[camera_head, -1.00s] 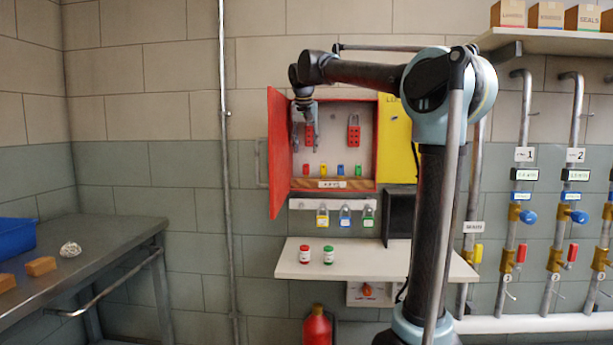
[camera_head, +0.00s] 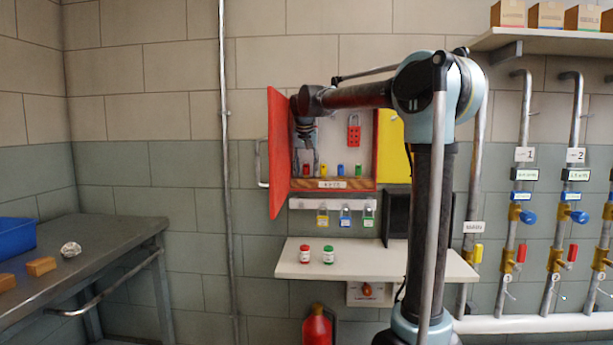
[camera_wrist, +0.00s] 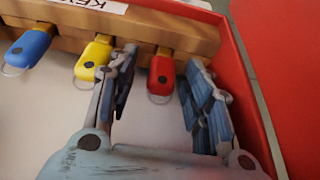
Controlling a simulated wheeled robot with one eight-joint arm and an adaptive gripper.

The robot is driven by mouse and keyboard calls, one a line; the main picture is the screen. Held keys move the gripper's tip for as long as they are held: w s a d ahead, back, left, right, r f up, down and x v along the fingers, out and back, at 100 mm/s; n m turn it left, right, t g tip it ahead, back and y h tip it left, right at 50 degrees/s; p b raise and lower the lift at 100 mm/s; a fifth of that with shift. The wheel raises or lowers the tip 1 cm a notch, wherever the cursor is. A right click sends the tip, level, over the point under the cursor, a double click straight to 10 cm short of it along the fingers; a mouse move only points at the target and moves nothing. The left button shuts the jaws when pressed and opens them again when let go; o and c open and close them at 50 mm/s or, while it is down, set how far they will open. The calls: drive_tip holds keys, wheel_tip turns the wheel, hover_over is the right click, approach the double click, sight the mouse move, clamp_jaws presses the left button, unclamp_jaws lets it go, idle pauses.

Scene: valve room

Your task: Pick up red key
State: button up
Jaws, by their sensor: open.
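My gripper is open and does not touch the red key there. In the head view the red key (camera_head: 306,169) is at the left end of the row in the red cabinet (camera_head: 279,150), and my gripper (camera_head: 306,168) reaches down in front of it, partly covering it.
A green key (camera_head: 358,170) is at the row's right end. The red cabinet wall (camera_wrist: 246,80) stands close to my right finger. A shelf (camera_head: 400,266) with two small jars is below.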

drive_tip(key=shift+c, duration=0.2)
drive_tip(key=c, duration=0.8)
drive_tip(key=shift+c, duration=0.3)
drive_tip(key=shift+r, duration=0.15)
